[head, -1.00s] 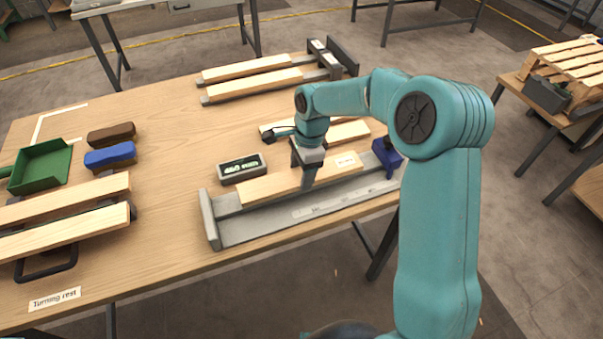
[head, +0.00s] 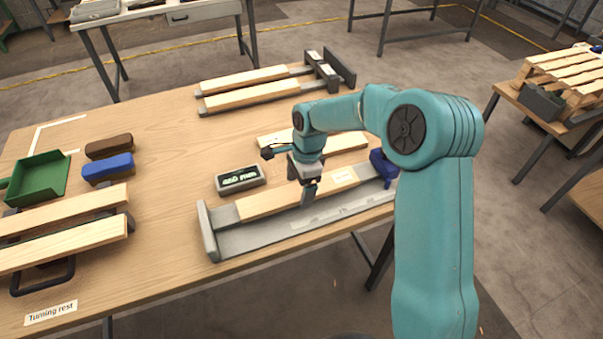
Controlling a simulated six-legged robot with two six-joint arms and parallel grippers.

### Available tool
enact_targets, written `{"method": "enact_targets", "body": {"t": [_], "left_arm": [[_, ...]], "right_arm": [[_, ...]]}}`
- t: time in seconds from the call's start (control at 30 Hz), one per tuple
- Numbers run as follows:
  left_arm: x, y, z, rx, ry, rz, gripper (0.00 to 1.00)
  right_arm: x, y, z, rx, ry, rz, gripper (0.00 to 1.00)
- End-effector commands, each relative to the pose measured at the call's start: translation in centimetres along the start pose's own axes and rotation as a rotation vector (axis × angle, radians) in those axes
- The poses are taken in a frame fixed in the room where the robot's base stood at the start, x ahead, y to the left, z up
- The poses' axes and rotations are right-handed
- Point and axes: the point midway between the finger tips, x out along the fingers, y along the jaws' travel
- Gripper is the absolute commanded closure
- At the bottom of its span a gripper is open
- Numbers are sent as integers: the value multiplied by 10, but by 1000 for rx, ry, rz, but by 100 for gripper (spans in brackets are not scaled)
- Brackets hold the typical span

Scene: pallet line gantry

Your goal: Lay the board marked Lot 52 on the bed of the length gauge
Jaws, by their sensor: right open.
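A pale board (head: 268,203) with a small label (head: 343,177) lies lengthwise along the bed of the length gauge (head: 228,246), towards its back side. The label's print is too small to read. The gauge has an upright end plate at the left and a blue block (head: 384,166) at the right. My right gripper (head: 308,196) points down over the middle of the board, its jaws open and close about it. Whether the fingers touch the board cannot be seen. My left gripper is out of view.
A display box (head: 240,180) stands behind the gauge. Another board (head: 345,143) lies behind my gripper. Two boards rest on a rack (head: 327,75) at the back, two on the turning rest (head: 122,221) at left. Brown (head: 109,146) and blue (head: 108,168) brushes and a green dustpan (head: 40,178) lie left.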

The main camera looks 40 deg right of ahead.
Motion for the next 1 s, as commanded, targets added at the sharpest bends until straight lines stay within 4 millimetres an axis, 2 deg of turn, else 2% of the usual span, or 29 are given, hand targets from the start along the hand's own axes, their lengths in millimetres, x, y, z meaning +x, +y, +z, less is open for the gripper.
{"method": "enact_targets", "body": {"t": [0.3, 0.5, 0.7, 1.0], "left_arm": [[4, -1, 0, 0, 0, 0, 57], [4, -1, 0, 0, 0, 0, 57], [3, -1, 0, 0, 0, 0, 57], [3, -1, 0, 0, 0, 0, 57]], "right_arm": [[-70, -2, 0, -1, 0, -9, 11], [-105, -1, 0, 0, -1, -6, 11], [-118, 0, 0, 0, -1, -2, 11], [-118, 0, 0, 0, 0, -2, 11]]}}
